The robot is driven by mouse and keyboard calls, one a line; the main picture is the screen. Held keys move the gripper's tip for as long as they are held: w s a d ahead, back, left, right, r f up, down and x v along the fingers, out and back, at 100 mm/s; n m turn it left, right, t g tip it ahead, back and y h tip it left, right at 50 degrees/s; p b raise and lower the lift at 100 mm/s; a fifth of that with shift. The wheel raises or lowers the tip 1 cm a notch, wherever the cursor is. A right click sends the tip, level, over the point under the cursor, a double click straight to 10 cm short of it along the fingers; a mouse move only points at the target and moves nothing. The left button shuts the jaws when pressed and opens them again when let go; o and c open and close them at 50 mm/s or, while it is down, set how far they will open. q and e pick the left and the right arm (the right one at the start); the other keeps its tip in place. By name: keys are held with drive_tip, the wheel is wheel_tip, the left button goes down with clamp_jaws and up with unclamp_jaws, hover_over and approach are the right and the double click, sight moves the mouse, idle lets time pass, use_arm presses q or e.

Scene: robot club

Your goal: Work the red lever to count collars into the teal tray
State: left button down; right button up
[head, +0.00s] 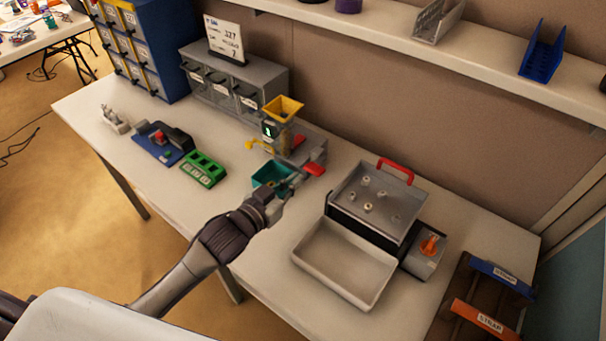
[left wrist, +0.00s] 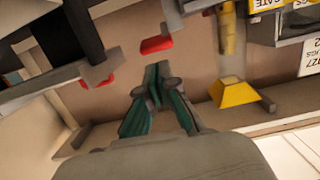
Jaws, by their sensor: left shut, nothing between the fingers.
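The dispenser stands near the middle of the bench, with a yellow funnel (head: 283,108) on top and a small lit green display (head: 268,130) whose reading I cannot make out. Its red lever (head: 314,169) sticks out at the lower right. The teal tray (head: 268,175) sits in front of the dispenser, partly hidden by my gripper; its contents are not clear. My left gripper (head: 294,180) is shut and empty, beside the tray and just short of the lever. In the left wrist view the red lever (left wrist: 157,44) lies a little beyond my fingertips, apart from them. My right gripper is out of view.
A grey sloped tray (head: 392,205) with several collars and a red handle stands to the right, above an empty pale bin (head: 343,262). A green rack (head: 203,169) and blue fixture (head: 160,146) lie left. Drawers (head: 235,85) stand behind, with a sign on top.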

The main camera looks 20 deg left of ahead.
use_arm(q)
drive_tip(key=v, duration=0.3)
drive_tip(key=b+v, duration=0.1)
drive_tip(key=v, duration=0.1)
drive_tip(key=shift+s+a+f, duration=0.25)
drive_tip(key=shift+f, duration=0.05)
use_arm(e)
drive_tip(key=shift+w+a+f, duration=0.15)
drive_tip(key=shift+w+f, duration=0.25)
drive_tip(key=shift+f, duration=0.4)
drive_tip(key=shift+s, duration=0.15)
use_arm(q)
drive_tip(key=shift+f, duration=0.1)
idle(0.6)
